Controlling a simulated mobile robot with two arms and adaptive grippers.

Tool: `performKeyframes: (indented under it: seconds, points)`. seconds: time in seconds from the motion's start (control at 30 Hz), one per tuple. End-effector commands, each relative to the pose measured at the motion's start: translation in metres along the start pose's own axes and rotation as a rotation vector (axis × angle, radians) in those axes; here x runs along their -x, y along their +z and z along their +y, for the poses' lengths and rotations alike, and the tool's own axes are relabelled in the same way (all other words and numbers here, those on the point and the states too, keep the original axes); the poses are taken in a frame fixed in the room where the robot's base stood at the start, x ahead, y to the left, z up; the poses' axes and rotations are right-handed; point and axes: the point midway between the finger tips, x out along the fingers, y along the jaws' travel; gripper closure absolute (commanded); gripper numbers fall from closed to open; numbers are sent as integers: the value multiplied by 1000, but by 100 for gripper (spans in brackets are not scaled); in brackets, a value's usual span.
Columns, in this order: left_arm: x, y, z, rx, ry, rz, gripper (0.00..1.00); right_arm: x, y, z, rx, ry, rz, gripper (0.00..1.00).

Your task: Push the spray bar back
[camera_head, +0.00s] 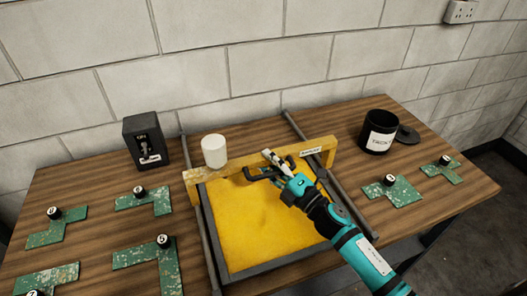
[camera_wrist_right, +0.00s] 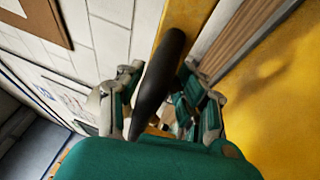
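The spray bar (camera_head: 236,165) is a tan crossbar with a white label, lying across the far end of the yellow tray (camera_head: 255,222). A white cup (camera_head: 214,150) stands on it left of centre. My right gripper (camera_head: 276,163) is at the bar's black handle (camera_head: 256,176). In the right wrist view the dark handle (camera_wrist_right: 162,75) lies between the two fingers of my right gripper (camera_wrist_right: 163,92). The fingers stand apart with narrow gaps beside the handle, so they look open around it. My left gripper is not in view.
Grey rails (camera_head: 305,140) run along both sides of the tray. A black switch box (camera_head: 146,140) stands back left, a labelled black pot (camera_head: 378,131) back right. Green numbered plates (camera_head: 143,200) lie on both sides of the wooden table (camera_head: 90,182). A block wall (camera_head: 200,75) stands behind.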

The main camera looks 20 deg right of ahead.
Motion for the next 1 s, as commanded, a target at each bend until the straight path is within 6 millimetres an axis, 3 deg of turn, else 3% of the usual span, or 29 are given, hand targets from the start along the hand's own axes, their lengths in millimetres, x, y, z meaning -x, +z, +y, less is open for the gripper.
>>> performKeyframes:
  seconds: [0.2,0.53,0.8,1.0]
  points:
    - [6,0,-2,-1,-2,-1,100,-22,0,0,0,0,0,64]
    - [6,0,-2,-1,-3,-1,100,-25,0,0,0,1,1,64]
    - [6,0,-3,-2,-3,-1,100,-25,0,0,0,2,0,98]
    - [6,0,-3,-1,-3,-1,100,-25,0,1,-1,3,0,100]
